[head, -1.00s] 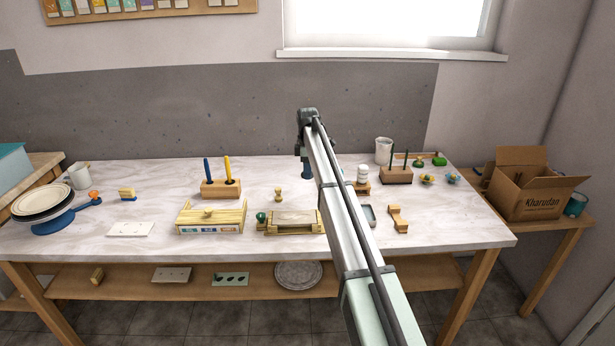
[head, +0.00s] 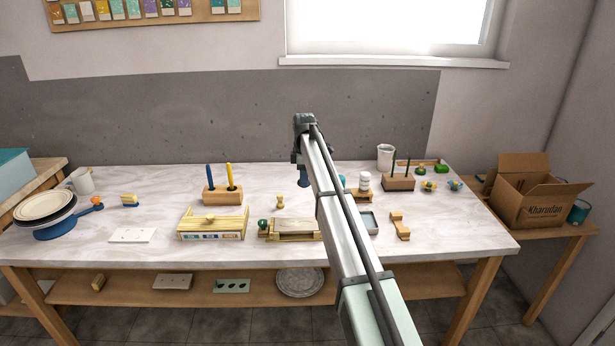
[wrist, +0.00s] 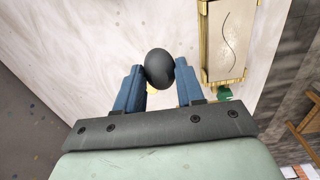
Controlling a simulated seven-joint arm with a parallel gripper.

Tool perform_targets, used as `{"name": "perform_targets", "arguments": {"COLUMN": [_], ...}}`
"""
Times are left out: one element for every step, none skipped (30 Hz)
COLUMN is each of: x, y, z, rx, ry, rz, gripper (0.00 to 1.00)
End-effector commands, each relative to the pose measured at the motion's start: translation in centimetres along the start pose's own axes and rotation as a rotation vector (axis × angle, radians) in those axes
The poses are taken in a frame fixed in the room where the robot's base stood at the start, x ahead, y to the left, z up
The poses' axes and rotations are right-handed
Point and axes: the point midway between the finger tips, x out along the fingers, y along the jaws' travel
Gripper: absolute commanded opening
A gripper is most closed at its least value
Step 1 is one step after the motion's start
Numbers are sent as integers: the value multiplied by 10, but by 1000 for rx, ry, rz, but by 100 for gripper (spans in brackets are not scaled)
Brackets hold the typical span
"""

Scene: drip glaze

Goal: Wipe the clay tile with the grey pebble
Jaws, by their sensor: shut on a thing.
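The clay tile (head: 296,225) lies in a pale wooden frame on the table, near the middle of the front edge. In the wrist view the tile (wrist: 226,42) is light with a thin curved dark line on it, up and right of my fingers. My gripper (head: 303,184) hangs above the table, behind the tile. In the wrist view my blue fingers (wrist: 160,78) are shut on the dark grey pebble (wrist: 158,63), which sits between the tips, apart from the tile.
A green knob (head: 263,224) is at the frame's left end. A wooden drawer box (head: 213,222) stands left of the frame, and a small wooden peg (head: 280,201) behind it. A grey dish (head: 370,222) and a wooden rest (head: 400,226) lie to the right.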

Motion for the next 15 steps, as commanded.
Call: {"name": "perform_targets", "arguments": {"x": [-2, -4, -5, -6, -7, -7, -7, -6, -6, -5, -4, -3, -3, -2, -1], "y": [-24, -34, -46, -56, -65, -77, -85, -92, -100, -104, -108, -112, -114, -115, -116], "z": [1, 1, 2, 2, 4, 5, 6, 8, 10, 10, 11, 12, 12, 13, 13], "rx": [-4, -5, -6, -7, -5, -4, -2, 0, 3, 5, 7, 10, 13, 16, 21], "ry": [1, 1, 1, 2, 1, 1, 1, 0, 0, -1, -2, -2, -3, -4, -5], "rz": [4, 6, 6, 7, 6, 4, 3, 0, -3, -6, -9, -12, -16, -20, -25], "gripper": [13, 13, 13, 13, 13, 13, 13, 13, 13, 13, 13, 13, 13, 13, 13]}}
